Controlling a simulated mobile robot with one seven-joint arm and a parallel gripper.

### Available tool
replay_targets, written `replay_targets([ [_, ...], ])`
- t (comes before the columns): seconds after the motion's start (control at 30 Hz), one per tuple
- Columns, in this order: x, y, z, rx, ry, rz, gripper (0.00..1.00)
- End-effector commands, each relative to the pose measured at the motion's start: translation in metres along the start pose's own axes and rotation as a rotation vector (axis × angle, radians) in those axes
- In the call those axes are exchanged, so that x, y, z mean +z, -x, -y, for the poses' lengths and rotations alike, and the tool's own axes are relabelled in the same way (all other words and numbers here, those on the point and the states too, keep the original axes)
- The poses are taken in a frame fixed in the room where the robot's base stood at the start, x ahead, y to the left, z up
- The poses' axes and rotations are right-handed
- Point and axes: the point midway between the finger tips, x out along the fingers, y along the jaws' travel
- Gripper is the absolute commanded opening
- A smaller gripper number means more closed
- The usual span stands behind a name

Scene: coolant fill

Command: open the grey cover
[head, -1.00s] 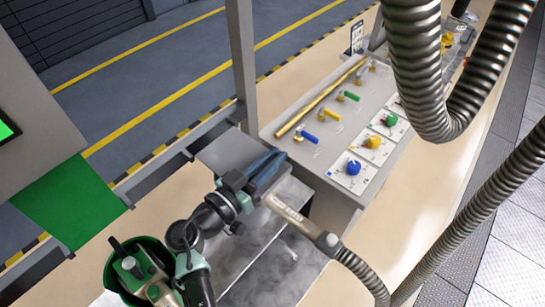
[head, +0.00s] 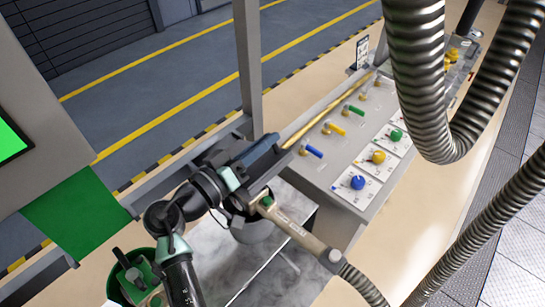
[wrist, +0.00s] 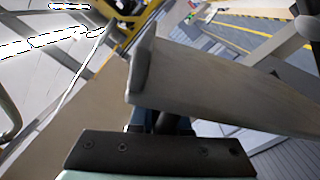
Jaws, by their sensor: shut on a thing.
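The grey cover (wrist: 225,88) is a flat plate with a thick rounded end, large and slanted across the wrist view. My gripper (head: 266,150) is shut on the cover near the left front of the valve console. Its dark fingers (wrist: 172,122) show below the plate in the wrist view, and their tips are hidden behind it. In the head view the gripper and my wrist hide most of the cover, so its exact angle is hard to tell. A round grey form shows below my wrist, partly hidden.
A hose nozzle (head: 290,226) lies just in front of my gripper, its ribbed hose running right. The console (head: 335,178) with coloured valves and a brass pipe is to the right. A grey post (head: 247,60) rises close behind. A green bucket (head: 120,283) stands lower left.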

Motion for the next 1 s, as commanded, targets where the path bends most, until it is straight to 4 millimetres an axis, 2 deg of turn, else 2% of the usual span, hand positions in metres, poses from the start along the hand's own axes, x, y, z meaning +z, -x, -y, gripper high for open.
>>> replay_targets([
  [0.03, -0.010, 0.000, 0.000, 0.001, 0.043, -0.002, 0.00],
  [0.27, -0.045, 0.000, 0.009, 0.001, 0.261, -0.003, 0.00],
  [0.6, -0.091, 0.000, 0.034, 0.002, 0.585, -0.004, 0.00],
  [1.0, -0.124, 0.000, 0.069, 0.002, 0.885, -0.002, 0.00],
])
